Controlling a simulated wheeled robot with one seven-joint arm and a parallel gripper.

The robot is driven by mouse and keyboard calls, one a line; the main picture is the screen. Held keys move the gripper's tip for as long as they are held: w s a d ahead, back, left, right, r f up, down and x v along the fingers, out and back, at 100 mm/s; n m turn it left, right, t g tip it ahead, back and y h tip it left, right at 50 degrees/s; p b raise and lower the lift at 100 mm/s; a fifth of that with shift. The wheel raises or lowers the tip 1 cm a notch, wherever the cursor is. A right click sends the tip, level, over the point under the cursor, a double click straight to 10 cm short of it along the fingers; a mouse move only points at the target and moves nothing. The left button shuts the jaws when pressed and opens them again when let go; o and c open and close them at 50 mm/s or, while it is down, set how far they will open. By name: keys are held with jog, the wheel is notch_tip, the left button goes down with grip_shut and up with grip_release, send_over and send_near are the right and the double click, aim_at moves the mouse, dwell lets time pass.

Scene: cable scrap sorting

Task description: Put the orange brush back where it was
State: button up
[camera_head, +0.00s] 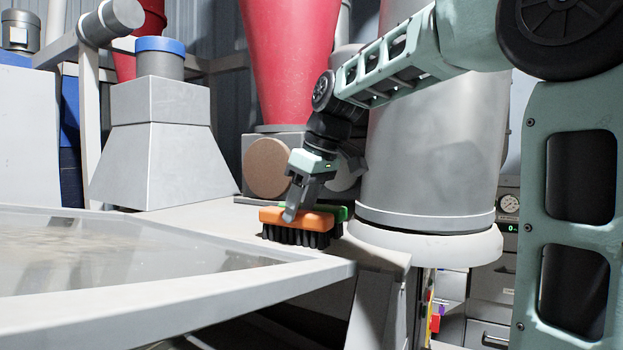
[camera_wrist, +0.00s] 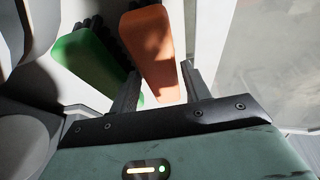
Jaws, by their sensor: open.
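The orange brush (camera_head: 298,217) rests bristles down on the grey ledge, with its dark bristles showing below the orange back. It also shows in the wrist view (camera_wrist: 150,48), lying ahead of and between the fingers. A green brush (camera_head: 338,212) stands right behind it and appears left of it in the wrist view (camera_wrist: 88,58). My gripper (camera_head: 288,214) is at the orange brush, with a finger in front of its near side. In the wrist view my gripper (camera_wrist: 162,85) has its two fingers apart. Whether they touch the brush I cannot tell.
The grey ledge (camera_head: 215,222) is bare left of the brushes. A table with a glassy top and a pale rim (camera_head: 200,298) lies in front. A large grey cylinder (camera_head: 430,160) stands close on the right, and a red cone (camera_head: 290,60) rises behind.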

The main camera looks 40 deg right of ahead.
jog(key=b+v, duration=0.1)
jog(key=v, duration=0.8)
dwell(0.4)
